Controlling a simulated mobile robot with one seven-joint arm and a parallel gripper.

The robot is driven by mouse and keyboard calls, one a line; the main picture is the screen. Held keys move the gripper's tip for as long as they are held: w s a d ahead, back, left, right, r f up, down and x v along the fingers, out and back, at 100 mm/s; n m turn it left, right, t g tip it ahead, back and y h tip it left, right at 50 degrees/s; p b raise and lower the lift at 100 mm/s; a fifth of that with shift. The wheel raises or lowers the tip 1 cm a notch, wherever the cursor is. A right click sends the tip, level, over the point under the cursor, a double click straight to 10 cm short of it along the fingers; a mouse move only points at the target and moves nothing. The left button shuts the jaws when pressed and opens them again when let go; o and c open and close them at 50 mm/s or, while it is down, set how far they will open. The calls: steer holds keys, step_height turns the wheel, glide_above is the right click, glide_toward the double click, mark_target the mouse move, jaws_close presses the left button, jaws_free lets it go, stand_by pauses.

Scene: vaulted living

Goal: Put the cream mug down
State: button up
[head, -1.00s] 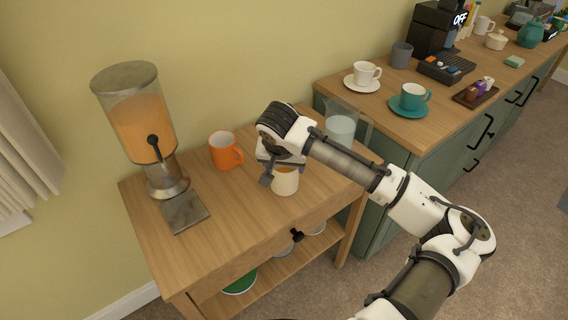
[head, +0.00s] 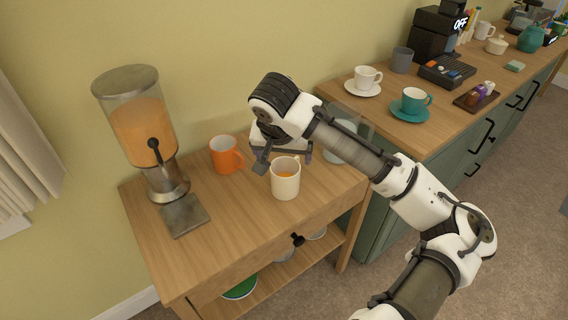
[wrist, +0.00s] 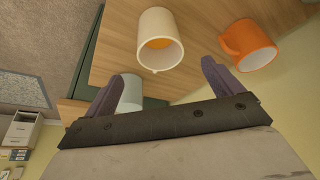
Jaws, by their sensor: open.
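The cream mug (head: 285,180) stands upright on the small wooden table (head: 240,232), with orange liquid inside. In the wrist view the cream mug (wrist: 160,42) lies ahead of the fingers, apart from them. My gripper (head: 285,160) is open and empty, just behind and above the mug in the head view. Its two fingers (wrist: 162,85) show spread in the wrist view with nothing held between them.
An orange mug (head: 226,155) stands left of my gripper. A juice dispenser (head: 148,135) is at the table's left. A glass pitcher (head: 340,140) stands behind my arm. The green cabinet (head: 400,165) to the right bears cups on saucers.

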steer(key=v, duration=0.3)
steer(key=shift+s+r, duration=0.1)
steer(key=shift+r, duration=0.2)
